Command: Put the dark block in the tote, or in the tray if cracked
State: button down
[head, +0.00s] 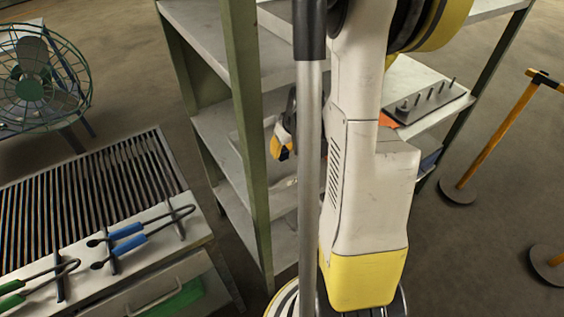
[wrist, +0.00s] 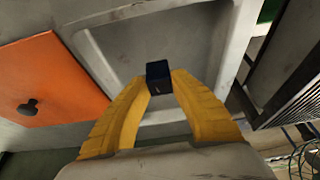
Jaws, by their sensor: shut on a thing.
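In the wrist view my gripper (wrist: 158,82) is shut on a small dark block (wrist: 158,70), held between the tips of its two yellow fingers. The block looks dark blue to black. One small pale mark shows on its face; I cannot tell if it is a crack. Beyond the block is a pale grey rimmed container (wrist: 92,58) with a recessed inside; I cannot tell whether it is the tote or the tray.
An orange panel with a black knob (wrist: 45,82) lies left of the container. The shelf unit (head: 240,110) has green posts near my arm. A pegged plate (head: 430,105) lies on its right side. A slatted bench with tongs (head: 95,215) and a fan (head: 40,75) stand left.

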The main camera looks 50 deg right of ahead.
aim_at(282, 158)
jog(key=shift+f+b, duration=1.1)
jog(key=shift+f, duration=0.85)
jog(key=shift+f, duration=0.15)
jog(key=c, duration=1.2)
grip_release()
jog(key=shift+c, duration=0.2)
jog(key=shift+r, duration=0.4)
jog(key=p+v, duration=0.3)
jog(key=v, duration=0.4)
jog(key=shift+s+p, duration=0.1)
jog(key=shift+p, duration=0.3)
